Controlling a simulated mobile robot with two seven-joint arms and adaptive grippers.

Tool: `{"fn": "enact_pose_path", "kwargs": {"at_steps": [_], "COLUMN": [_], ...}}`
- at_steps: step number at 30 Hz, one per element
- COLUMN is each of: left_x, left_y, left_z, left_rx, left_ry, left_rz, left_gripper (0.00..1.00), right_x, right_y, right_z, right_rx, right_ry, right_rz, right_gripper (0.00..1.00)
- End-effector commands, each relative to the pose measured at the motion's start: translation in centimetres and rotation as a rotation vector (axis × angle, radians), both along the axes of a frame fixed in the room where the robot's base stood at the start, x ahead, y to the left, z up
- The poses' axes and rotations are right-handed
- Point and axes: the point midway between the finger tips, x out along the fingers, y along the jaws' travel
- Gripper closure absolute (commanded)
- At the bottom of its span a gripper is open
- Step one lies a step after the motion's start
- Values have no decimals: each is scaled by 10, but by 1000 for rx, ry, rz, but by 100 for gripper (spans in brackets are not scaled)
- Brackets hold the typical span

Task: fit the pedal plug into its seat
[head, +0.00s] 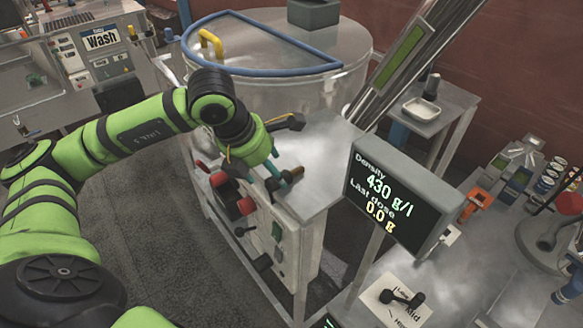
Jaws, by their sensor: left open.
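My left gripper (281,179) is over the top edge of the steel filler cabinet (311,230), at its control panel. Its two teal fingertips stand apart, and I see nothing held between them. Red-and-black connectors (245,206) stick out of the panel just below and left of the fingertips. Black parts also stick out lower on the panel, one of them a dark knob or plug (262,262). I cannot tell which part is the pedal plug or which opening is its seat; the gripper partly covers the upper panel. My right gripper is out of view.
A display (402,200) reading 430 g/l and 0.0 g stands close right of the cabinet. A steel drum (290,90) with a blue rim is behind the gripper. A black double-ended object (402,297) lies on a paper sheet. Bare floor is left of the cabinet.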

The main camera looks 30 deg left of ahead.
Motion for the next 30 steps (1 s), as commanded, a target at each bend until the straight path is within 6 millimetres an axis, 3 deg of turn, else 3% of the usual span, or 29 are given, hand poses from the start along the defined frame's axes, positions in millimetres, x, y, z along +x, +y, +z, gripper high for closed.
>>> {"fn": "enact_pose_path", "kwargs": {"at_steps": [1, 6, 14, 18, 19, 30], "left_x": [-1, 8, 9, 9, 9, 9], "left_y": [-3, -5, -5, -5, -5, -5], "left_z": [-3, -23, -26, -26, -26, -25], "left_rx": [-1, -2, -3, -3, -3, -2], "left_ry": [8, 3, -1, 0, 0, 2], "left_rz": [-2, 0, -1, -1, -1, -1], "left_gripper": [29, 29, 29, 85, 90, 91], "right_x": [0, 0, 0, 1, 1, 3], "right_y": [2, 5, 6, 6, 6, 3], "right_z": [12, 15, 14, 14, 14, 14], "right_rx": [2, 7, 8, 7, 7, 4], "right_ry": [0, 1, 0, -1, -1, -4], "right_rz": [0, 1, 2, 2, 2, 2], "right_gripper": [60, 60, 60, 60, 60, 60]}}
